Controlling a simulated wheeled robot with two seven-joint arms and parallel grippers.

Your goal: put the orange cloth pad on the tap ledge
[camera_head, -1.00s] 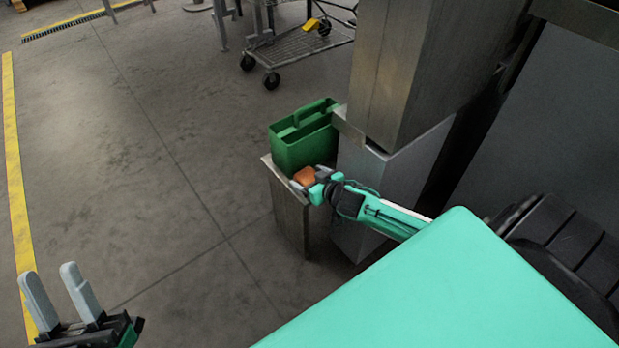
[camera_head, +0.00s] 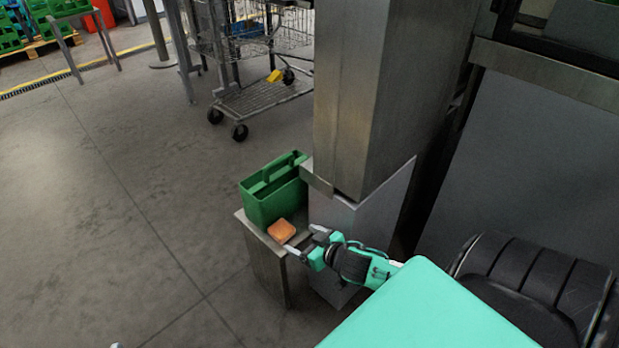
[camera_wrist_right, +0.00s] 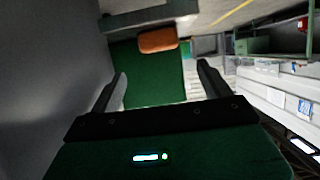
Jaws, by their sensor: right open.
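The orange cloth pad (camera_head: 281,231) lies on top of a narrow metal stand with a ledge-like top (camera_head: 265,265), beside a green caddy (camera_head: 275,192). My right gripper (camera_head: 303,240) is open and empty, just to the right of the pad, with a small gap between them. In the right wrist view the pad (camera_wrist_right: 158,40) shows beyond and between the open fingers (camera_wrist_right: 163,82), in front of a green surface. Only a small pale tip (camera_head: 117,345), seemingly my left gripper, shows at the bottom edge of the head view.
A steel column (camera_head: 355,100) rises right behind the stand, close to my right arm. A wire cart (camera_head: 262,100) stands at the back. The floor (camera_head: 120,200) to the left is clear.

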